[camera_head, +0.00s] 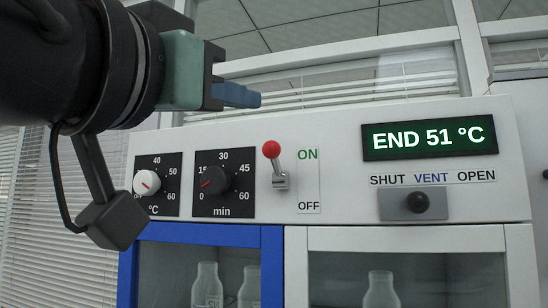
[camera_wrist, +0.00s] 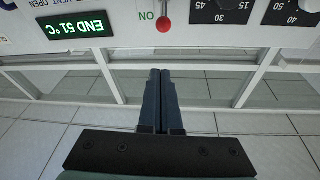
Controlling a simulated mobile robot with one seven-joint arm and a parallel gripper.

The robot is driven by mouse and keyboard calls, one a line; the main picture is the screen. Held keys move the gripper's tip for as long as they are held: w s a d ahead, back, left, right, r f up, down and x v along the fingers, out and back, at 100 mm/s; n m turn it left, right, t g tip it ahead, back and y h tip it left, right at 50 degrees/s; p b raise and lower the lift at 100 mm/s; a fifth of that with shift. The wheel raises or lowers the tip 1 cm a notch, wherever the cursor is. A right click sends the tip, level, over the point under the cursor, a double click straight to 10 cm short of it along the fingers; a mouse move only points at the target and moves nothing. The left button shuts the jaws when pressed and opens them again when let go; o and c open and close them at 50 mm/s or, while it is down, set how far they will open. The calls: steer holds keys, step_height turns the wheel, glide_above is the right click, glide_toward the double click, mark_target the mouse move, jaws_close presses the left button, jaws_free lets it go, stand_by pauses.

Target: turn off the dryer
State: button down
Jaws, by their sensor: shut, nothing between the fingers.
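The dryer (camera_head: 345,172) is a white cabinet with a control panel, and its display (camera_head: 430,138) reads "END 51 °C". Its switch lever (camera_head: 277,165) has a red ball tip and points up, beside the "ON" label, with "OFF" below. The red ball (camera_wrist: 163,26) also shows at the top of the wrist view, where the picture is upside down. My gripper (camera_head: 258,99) is shut and empty, up and left of the red ball in the head view and apart from it. Its two fingers (camera_wrist: 161,72) lie together in the wrist view.
A temperature knob (camera_head: 147,183) and a black minute knob (camera_head: 214,181) sit left of the lever. A vent slider (camera_head: 417,203) sits under the display, at "VENT". Bottles (camera_head: 207,286) stand behind the blue-framed door (camera_head: 273,250) below. Space above the panel looks clear.

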step_height(320, 180, up, 3)
steer(key=p, duration=0.7)
glide_above(276, 164)
steer(key=shift+s+d, duration=0.3)
steer(key=shift+s, duration=0.1)
steer(key=shift+s+a+f+p, duration=0.2)
steer(key=shift+s+f, duration=0.05)
steer(key=shift+f, duration=0.4)
steer(key=shift+s+a+f+p, duration=0.2)
steer(key=shift+s+f, duration=0.05)
steer(key=shift+f, duration=0.35)
steer(key=shift+s+a+f+p, duration=0.15)
steer(key=shift+s+f+p, duration=0.05)
steer(key=shift+f, duration=0.25)
steer(key=shift+s+a+f+p, duration=0.15)
steer(key=shift+f, duration=0.3)
steer(key=shift+f, duration=0.1)
steer(key=shift+s+f+t+h+b, duration=0.15)
steer(key=shift+t+h+b, duration=0.15)
steer(key=shift+t+b, duration=0.6)
